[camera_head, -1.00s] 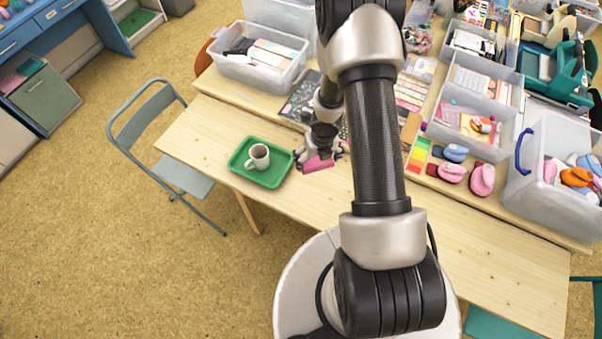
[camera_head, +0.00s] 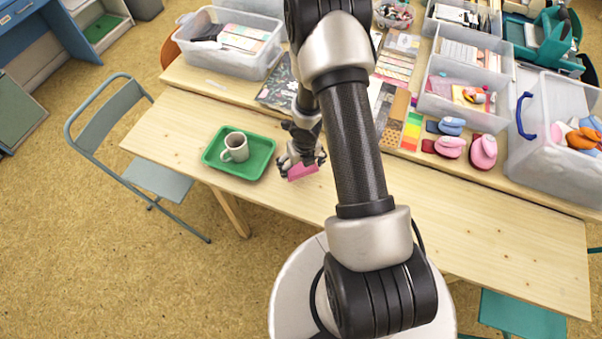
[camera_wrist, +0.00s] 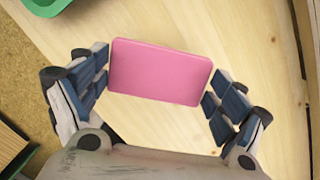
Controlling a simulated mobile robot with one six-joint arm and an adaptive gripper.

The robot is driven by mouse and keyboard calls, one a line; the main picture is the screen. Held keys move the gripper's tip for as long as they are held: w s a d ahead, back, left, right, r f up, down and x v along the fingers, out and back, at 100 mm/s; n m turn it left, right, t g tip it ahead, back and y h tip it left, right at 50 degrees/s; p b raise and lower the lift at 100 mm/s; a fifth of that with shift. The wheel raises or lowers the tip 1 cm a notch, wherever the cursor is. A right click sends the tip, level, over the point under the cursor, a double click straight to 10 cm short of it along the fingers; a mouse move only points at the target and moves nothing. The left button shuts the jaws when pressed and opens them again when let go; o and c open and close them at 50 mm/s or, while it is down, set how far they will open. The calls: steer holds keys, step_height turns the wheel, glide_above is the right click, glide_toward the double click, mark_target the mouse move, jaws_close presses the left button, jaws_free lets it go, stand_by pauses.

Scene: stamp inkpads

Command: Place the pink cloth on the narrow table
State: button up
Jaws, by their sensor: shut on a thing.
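The pink cloth (camera_head: 304,172) shows as a flat pink rectangle with rounded corners in the wrist view (camera_wrist: 160,72). My gripper (camera_head: 301,163) is shut on it, with a blue-padded finger at each side of it in the wrist view. The gripper is over the narrow table (camera_head: 430,225), the long pale wooden top nearest me, just right of the green tray. I cannot tell whether the cloth touches the wood or hangs a little above it. My arm hides part of the tables in the head view.
A green tray (camera_head: 256,170) with a mug (camera_head: 235,147) stands left of my gripper. A second table behind carries clear bins (camera_head: 460,105), pink stampers (camera_head: 483,150) and colour pads. A folding chair (camera_head: 150,182) stands at the left. The narrow table's right half is bare.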

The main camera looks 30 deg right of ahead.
mark_target(301, 171)
step_height(301, 171, down, 4)
steer(key=b, duration=0.3)
steer(key=shift+f+b, duration=0.1)
steer(key=shift+b, duration=0.2)
steer(key=o, duration=0.6)
steer(key=shift+o, duration=1.1)
